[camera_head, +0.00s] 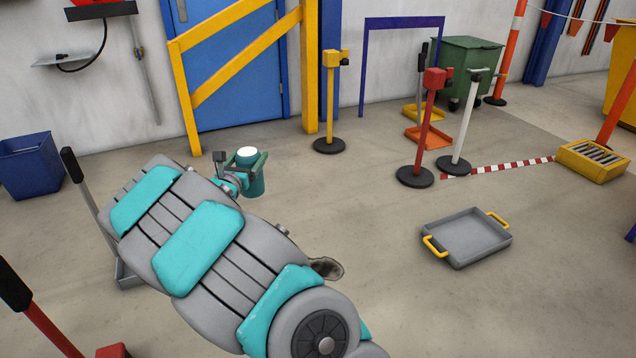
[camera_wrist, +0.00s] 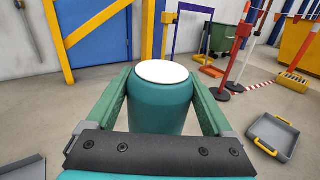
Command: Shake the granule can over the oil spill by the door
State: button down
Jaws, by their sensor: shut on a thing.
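My gripper (camera_head: 249,161) is shut on a teal can with a white top, the granule can (camera_head: 253,182). In the wrist view the can (camera_wrist: 162,103) stands upright between the two green fingers of my gripper (camera_wrist: 162,100). The can is held above the floor in front of the blue door (camera_head: 235,75). A dark oil spill (camera_head: 327,268) lies on the floor, partly hidden behind my arm in the head view. The can is apart from it, farther back and to the left. The spill does not show in the wrist view.
A yellow barrier frame (camera_head: 187,100) crosses the door. Posts in yellow (camera_head: 331,100), red (camera_head: 424,130) and white (camera_head: 465,125) stand right of it. A grey tray (camera_head: 467,236) with yellow handles lies at right. A blue bin (camera_head: 30,165) stands left. The middle floor is clear.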

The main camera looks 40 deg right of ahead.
jog(key=s+d+f+m+g+h, duration=0.2)
jog(key=s+d+f+g, duration=0.15)
jog(key=d, duration=0.35)
jog(key=s+d+f+m+g+h, duration=0.1)
jog(key=s+d+f+m+g, duration=0.15)
jog(key=d+f, duration=0.3)
jog(key=s+d+f+m+g+h, duration=0.2)
jog(key=d+f+g, duration=0.15)
jog(key=d, duration=0.45)
notch_tip(320, 180, down, 10)
jog(key=n+t+h+b, duration=0.2)
jog(key=n+t, duration=0.7)
jog(key=n, duration=1.1)
jog(key=shift+s+d+r+b, duration=0.25)
jog(key=shift+s+b, duration=0.15)
jog(key=shift+b, duration=0.55)
jog(key=shift+n, duration=0.25)
